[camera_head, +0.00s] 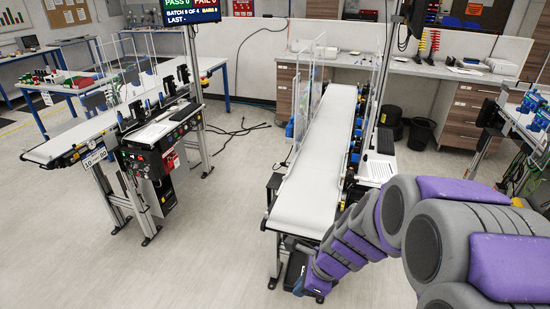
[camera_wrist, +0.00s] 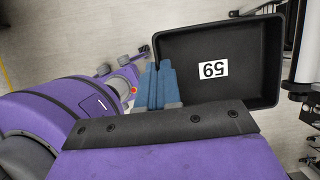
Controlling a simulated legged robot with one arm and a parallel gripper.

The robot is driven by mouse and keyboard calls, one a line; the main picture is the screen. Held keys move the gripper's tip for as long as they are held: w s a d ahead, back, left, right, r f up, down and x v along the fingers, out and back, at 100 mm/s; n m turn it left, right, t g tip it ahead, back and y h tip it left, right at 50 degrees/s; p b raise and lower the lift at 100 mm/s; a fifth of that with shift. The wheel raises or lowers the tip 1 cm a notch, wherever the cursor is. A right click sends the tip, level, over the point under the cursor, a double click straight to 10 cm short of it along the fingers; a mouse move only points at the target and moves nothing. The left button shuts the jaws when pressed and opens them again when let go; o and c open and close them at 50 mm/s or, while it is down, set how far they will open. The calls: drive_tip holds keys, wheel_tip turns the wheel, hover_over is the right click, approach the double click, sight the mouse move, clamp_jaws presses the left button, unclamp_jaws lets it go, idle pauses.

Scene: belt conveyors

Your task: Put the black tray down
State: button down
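The black tray (camera_wrist: 250,80) is in the wrist view, a rectangular open tray with a white number label on its inner floor and nothing else in it. My gripper (camera_wrist: 163,88) has blue fingers at the tray's left wall. They look closed on that wall, with the tray hanging off to their right over the floor. In the head view my gripper (camera_head: 311,287) is low, beside the near end of the middle conveyor. A dark shape there may be the tray, but my arm and the conveyor frame hide most of it.
The middle conveyor's white belt (camera_head: 315,170) is empty. A second conveyor (camera_head: 75,140) with a control box (camera_head: 160,140) stands to the left. Open floor (camera_head: 220,230) lies between them. A desk (camera_head: 400,65) and a black bin (camera_head: 421,133) are behind.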

drive_tip(key=shift+w+d+f+n+g, duration=0.15)
drive_tip(key=shift+w+n, duration=0.15)
drive_tip(key=shift+w, duration=0.2)
drive_tip(key=shift+w+a+f+n+g, duration=0.15)
drive_tip(key=shift+w+n, duration=0.15)
drive_tip(key=shift+w, duration=0.2)
drive_tip(key=shift+w+d+r+n+g, duration=0.2)
drive_tip(key=shift+w+r+n+g, duration=0.15)
drive_tip(key=shift+n, duration=0.35)
drive_tip(key=shift+w+d+f+n, duration=0.1)
drive_tip(key=shift+w+f+n, duration=0.1)
drive_tip(key=shift+w+n, duration=0.25)
drive_tip(key=w+n+g, duration=0.1)
drive_tip(key=n, duration=0.1)
drive_tip(key=w+d+n+g, duration=0.1)
drive_tip(key=w+n, duration=0.1)
drive_tip(key=n, duration=0.1)
drive_tip(key=w+d+f+n+g+h, duration=0.1)
drive_tip(key=w+n, duration=0.1)
drive_tip(key=shift+w+d+n, duration=0.1)
drive_tip(key=shift+d+n, duration=0.15)
drive_tip(key=w+d+f+n+g+h, duration=0.1)
drive_tip(key=w+d+n+h, duration=0.2)
drive_tip(key=n, duration=0.6)
drive_tip(key=shift+w+d+n, duration=0.4)
drive_tip(key=shift+w+d, duration=0.25)
drive_tip(key=shift+w, duration=0.6)
drive_tip(key=shift+a+f+g, duration=0.1)
drive_tip(key=shift+g, duration=0.15)
